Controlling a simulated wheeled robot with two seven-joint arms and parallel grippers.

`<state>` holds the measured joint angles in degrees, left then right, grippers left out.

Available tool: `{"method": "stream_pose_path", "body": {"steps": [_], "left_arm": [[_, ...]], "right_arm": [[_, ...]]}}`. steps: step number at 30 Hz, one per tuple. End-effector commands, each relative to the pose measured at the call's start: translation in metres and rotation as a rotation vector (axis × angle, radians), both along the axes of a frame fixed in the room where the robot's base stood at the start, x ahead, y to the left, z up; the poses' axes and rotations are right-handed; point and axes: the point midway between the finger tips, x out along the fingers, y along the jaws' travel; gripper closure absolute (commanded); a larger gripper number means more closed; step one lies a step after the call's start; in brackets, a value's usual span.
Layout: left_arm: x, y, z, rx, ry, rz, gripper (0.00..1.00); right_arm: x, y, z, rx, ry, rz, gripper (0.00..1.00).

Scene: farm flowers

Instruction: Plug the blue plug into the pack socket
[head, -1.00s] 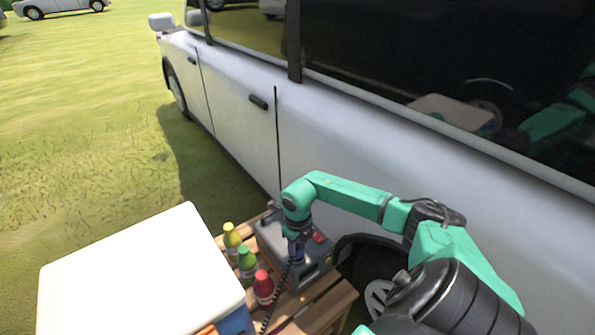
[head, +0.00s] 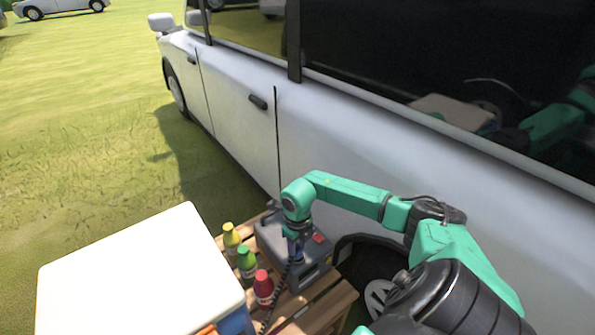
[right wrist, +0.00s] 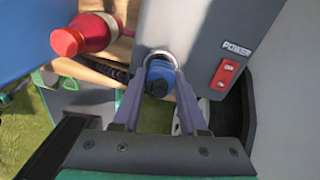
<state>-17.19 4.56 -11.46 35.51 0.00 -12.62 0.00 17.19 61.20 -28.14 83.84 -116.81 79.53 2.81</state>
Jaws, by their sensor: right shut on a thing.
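The grey power pack (head: 270,236) sits on a wooden slatted table beside the van. In the right wrist view its grey face (right wrist: 200,35) carries the word POWER and a red switch (right wrist: 225,73). My right gripper (right wrist: 158,88) is shut on the blue plug (right wrist: 160,72), one finger on each side. The plug's front is at the round metal socket rim (right wrist: 160,54) on the pack; how far in it sits cannot be told. In the head view my right gripper (head: 297,250) points down over the pack. My left gripper is out of view.
Yellow (head: 231,238), green (head: 246,262) and red (head: 263,288) bottles stand left of the pack. A dark coiled cable (head: 278,298) hangs near the red bottle. A white-lidded box (head: 140,275) fills the lower left. The silver van (head: 240,120) stands close behind.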

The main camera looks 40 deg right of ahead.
Motion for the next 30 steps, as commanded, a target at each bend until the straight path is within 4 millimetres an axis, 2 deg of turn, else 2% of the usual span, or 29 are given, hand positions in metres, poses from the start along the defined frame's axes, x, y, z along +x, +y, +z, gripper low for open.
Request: {"method": "stream_pose_path", "body": {"steps": [19, 20, 21, 22, 30], "left_arm": [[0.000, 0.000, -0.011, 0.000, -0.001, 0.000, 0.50], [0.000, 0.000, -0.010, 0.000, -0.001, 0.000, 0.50], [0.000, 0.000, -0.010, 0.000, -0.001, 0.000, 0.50], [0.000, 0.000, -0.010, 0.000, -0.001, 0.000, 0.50], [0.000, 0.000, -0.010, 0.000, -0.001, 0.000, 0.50]], "right_arm": [[0.000, 0.000, -0.013, 0.000, -0.001, -0.001, 1.00], [0.000, 0.000, -0.012, 0.000, -0.001, -0.001, 0.47], [0.000, 0.000, -0.011, 0.000, -0.001, -0.001, 0.31], [0.000, 0.000, -0.011, 0.000, -0.001, -0.001, 0.23], [0.000, 0.000, -0.011, 0.000, 0.000, 0.000, 0.23]]}}
